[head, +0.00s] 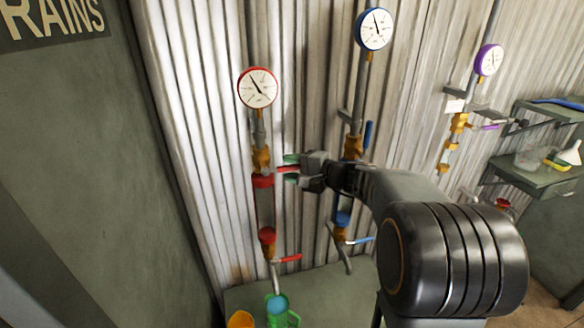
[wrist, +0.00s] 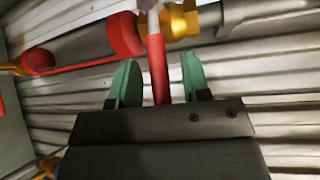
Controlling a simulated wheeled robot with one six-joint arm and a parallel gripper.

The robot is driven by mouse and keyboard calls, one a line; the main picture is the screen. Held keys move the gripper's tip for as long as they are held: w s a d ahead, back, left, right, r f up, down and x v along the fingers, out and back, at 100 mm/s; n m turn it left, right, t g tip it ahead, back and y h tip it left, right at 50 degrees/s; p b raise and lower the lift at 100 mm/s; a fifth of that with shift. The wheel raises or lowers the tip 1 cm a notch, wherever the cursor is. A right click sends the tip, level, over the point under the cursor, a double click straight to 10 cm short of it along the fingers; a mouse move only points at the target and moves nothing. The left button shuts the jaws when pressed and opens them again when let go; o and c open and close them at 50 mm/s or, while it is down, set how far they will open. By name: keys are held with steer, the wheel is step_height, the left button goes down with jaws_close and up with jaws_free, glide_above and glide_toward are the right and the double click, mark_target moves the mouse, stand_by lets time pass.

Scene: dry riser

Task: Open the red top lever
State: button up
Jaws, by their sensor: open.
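The red top lever (head: 283,169) sticks out sideways to the right from the upper brass valve (head: 261,158) on the red-gauge pipe. In the wrist view the lever (wrist: 157,65) runs between the two green fingertips. My gripper (head: 291,169) is open around the lever, with one finger on each side. In the wrist view a gap shows on both sides of the lever, so the fingers (wrist: 160,78) do not appear to touch it. The lever's outer end is hidden by the gripper body.
A lower red lever (head: 290,258) sits below on the same pipe. To the right are a blue-gauge pipe with an upright blue lever (head: 367,135) and a lower blue lever (head: 360,240). A green jug (head: 293,320) stands below. Corrugated wall (head: 205,130) lies behind.

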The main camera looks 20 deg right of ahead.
steer(key=shift+c, duration=0.2)
jaws_close()
